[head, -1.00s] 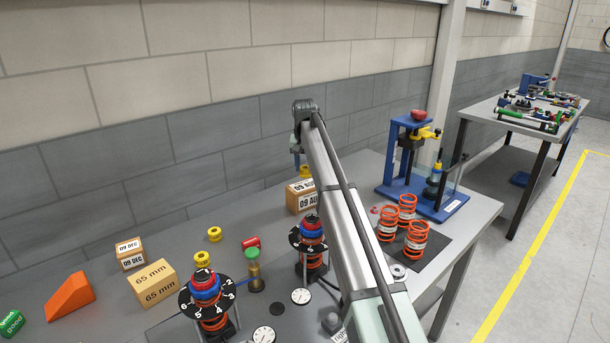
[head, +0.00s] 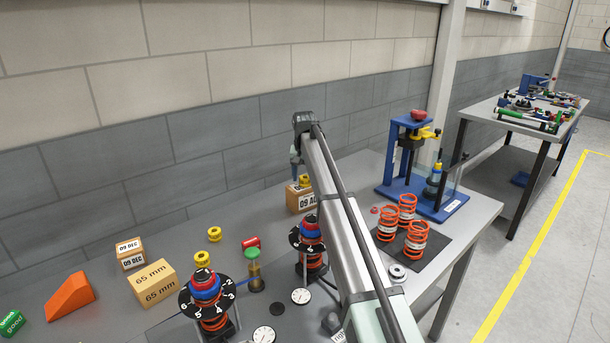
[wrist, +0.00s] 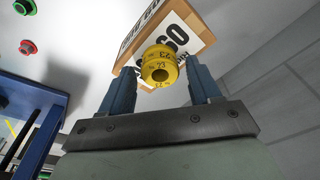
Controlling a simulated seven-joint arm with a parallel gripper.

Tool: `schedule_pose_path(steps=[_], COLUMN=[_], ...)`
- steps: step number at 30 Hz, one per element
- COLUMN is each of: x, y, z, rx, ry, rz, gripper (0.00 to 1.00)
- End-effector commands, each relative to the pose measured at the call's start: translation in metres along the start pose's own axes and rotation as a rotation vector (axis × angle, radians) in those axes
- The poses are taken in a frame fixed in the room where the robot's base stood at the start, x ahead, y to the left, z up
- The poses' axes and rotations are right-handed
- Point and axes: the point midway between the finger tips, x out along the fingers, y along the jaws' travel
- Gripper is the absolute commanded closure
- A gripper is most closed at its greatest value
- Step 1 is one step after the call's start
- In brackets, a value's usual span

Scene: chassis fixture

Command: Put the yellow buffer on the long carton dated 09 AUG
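The 09 AUG carton (head: 307,203) stands at the back of the bench, partly behind my arm. A yellow buffer (head: 305,180) appears to rest on its top. In the wrist view the yellow buffer (wrist: 160,66) is between my gripper's blue fingers, with a gap on each side, and the carton (wrist: 207,38) with its "09" label is right behind it. My gripper (wrist: 158,72) is open around the buffer. In the head view my gripper (head: 296,169) is mostly hidden by my arm. Two other yellow buffers (head: 214,234) (head: 202,259) are on the left of the bench.
A 09 DEC carton (head: 130,260), a 65 mm block (head: 152,284) and an orange wedge (head: 69,297) are at left. Two spring assemblies (head: 207,315) (head: 309,262) stand in front. A blue press (head: 398,160) and orange springs (head: 417,238) are at right.

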Motion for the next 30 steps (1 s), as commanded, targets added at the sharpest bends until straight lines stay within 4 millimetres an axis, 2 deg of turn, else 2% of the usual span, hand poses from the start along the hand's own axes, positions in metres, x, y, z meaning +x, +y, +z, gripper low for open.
schedule_pose_path(steps=[8, 13, 27, 30], x=[-0.001, -0.010, -0.092, -0.105], y=[0.000, 0.000, 0.000, 0.000], z=[0.000, -0.001, -0.001, -0.001], rx=[0.000, 0.000, 0.000, 0.000], ry=[0.000, 0.001, 0.002, 0.001], rz=[0.000, 0.000, 0.000, 0.000], gripper=[0.33, 0.33, 0.33, 0.33])
